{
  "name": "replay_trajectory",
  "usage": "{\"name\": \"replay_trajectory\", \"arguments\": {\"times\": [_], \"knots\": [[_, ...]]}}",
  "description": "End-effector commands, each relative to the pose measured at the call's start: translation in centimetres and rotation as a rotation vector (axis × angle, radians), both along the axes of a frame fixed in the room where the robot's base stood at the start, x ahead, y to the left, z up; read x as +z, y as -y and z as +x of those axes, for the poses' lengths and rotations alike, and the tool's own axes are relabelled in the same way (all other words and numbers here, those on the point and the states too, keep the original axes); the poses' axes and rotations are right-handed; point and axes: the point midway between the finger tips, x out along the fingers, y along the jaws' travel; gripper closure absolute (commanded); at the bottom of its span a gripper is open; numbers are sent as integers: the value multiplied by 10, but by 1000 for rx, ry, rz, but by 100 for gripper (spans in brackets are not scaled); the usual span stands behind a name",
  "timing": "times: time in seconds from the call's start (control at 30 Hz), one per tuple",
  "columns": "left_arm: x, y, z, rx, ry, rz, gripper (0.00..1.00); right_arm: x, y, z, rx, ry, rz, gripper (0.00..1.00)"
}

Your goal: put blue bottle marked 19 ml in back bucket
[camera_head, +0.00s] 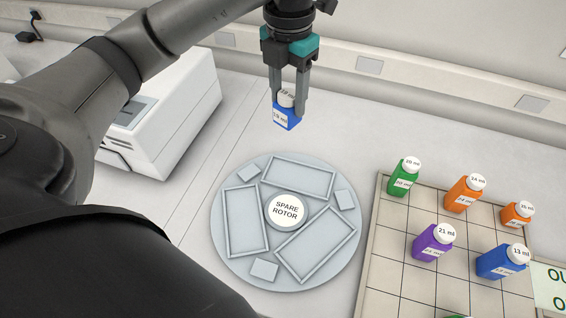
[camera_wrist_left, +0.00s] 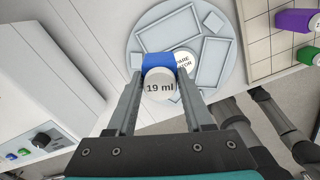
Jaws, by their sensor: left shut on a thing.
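The blue bottle marked 19 ml (camera_head: 286,120) is upright with a white cap. My left gripper (camera_head: 288,106) is shut on it and holds it in the air behind the rotor. In the left wrist view the bottle's cap, marked 19 ml (camera_wrist_left: 159,86), shows between the fingers, with the rotor (camera_wrist_left: 136,39) beyond. The round grey spare rotor (camera_head: 225,192) has three rectangular buckets. The back bucket (camera_head: 298,178) is empty, and so are the left bucket (camera_head: 243,220) and the front right bucket (camera_head: 315,243). My right gripper is not seen.
A gridded tray (camera_head: 388,237) at the right holds a green bottle (camera_head: 403,180), two orange bottles (camera_head: 462,195), a purple bottle (camera_head: 431,245) and another blue bottle, marked 13 ml (camera_head: 497,262). A white machine (camera_head: 170,125) stands at the left. The bench behind the rotor is clear.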

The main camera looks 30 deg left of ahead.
Motion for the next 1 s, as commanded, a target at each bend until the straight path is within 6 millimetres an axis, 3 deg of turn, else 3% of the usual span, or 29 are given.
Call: {"name": "replay_trajectory", "arguments": {"times": [0.2, 0.43, 1.0], "knots": [[12, -10, 3, 327, -6, -3, 100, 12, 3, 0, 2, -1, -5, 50], [4, -12, 3, 443, -10, -4, 100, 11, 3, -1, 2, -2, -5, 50], [-130, -13, 2, 442, -11, -2, 100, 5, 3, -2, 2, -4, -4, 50]]}}
